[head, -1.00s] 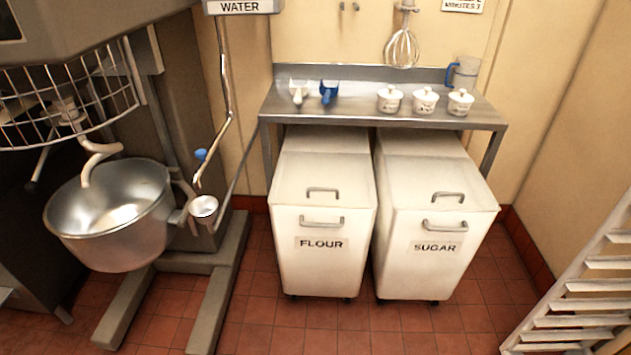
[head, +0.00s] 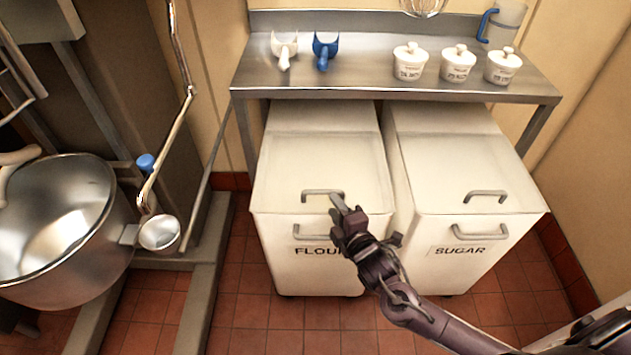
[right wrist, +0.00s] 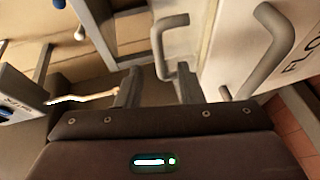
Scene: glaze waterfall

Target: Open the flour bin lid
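The white flour bin (head: 280,260) stands under the steel table, its lid (head: 325,160) lying closed. The lid's grey handle (head: 318,196) is near the front edge. My right gripper (head: 342,206) is at the right end of this handle and hides part of the front handle and the FLOUR label. In the right wrist view my right gripper (right wrist: 158,82) has its fingers apart, with the lid handle (right wrist: 160,42) just beyond and partly between the tips. I cannot tell whether they touch. The larger front handle (right wrist: 272,45) lies to the right. My left gripper is not in view.
The sugar bin (head: 480,250) stands close on the right. The steel table (head: 375,80) overhangs the backs of both bins and carries two scoops and three lidded pots. A mixer bowl (head: 60,235) and small metal cup (head: 160,235) are at left.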

